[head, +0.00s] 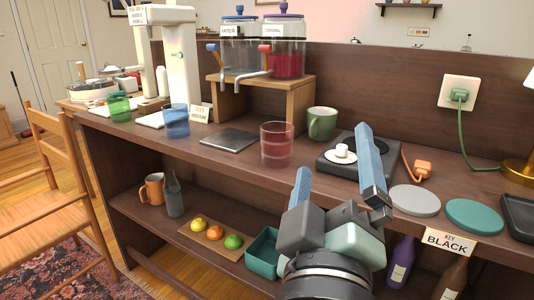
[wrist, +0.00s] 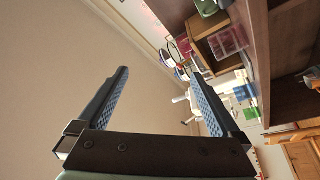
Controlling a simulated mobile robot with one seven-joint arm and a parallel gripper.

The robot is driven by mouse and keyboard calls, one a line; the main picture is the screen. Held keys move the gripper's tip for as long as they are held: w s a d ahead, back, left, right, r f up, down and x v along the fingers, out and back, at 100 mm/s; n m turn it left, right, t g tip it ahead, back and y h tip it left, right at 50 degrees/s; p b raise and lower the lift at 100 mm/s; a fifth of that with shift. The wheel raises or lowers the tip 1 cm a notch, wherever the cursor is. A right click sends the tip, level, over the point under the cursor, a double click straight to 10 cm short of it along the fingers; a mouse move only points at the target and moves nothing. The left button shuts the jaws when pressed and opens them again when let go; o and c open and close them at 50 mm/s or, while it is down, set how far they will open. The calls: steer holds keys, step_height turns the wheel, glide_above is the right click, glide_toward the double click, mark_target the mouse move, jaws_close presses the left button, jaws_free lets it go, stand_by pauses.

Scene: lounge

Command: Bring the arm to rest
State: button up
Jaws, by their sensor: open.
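My gripper (head: 335,170) is raised in front of the wooden counter (head: 240,165) in the head view, its two blue-faced fingers spread apart with nothing between them. The wrist view also shows my gripper (wrist: 162,95) open and empty, with the wall beyond it. In the head view its right finger overlaps part of the black square device (head: 330,166), on which a small white cup (head: 342,151) sits. A glass of red drink (head: 277,145) stands on the counter to the left of the fingers.
A green mug (head: 321,123) stands behind the glass. Drink dispensers (head: 285,45) stand on a wooden riser. Grey (head: 414,200) and teal (head: 474,217) discs lie to the right. Bottles (head: 399,262) stand below the counter. A wooden chair (head: 50,180) is at the left.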

steer(key=s+a+r+m+t+y, duration=0.2)
steer(key=s+a+r+m+t, duration=0.2)
steer(key=r, duration=0.5)
steer(key=s+a+r+m+t+y, duration=0.2)
steer(key=s+a+r+m+t, duration=0.1)
steer(key=r, duration=0.6)
step_height(320, 180, up, 38)
steer(key=p, duration=3.8)
steer(key=shift+p, duration=0.35)
steer(key=shift+f, duration=0.1)
steer(key=shift+c, duration=0.3)
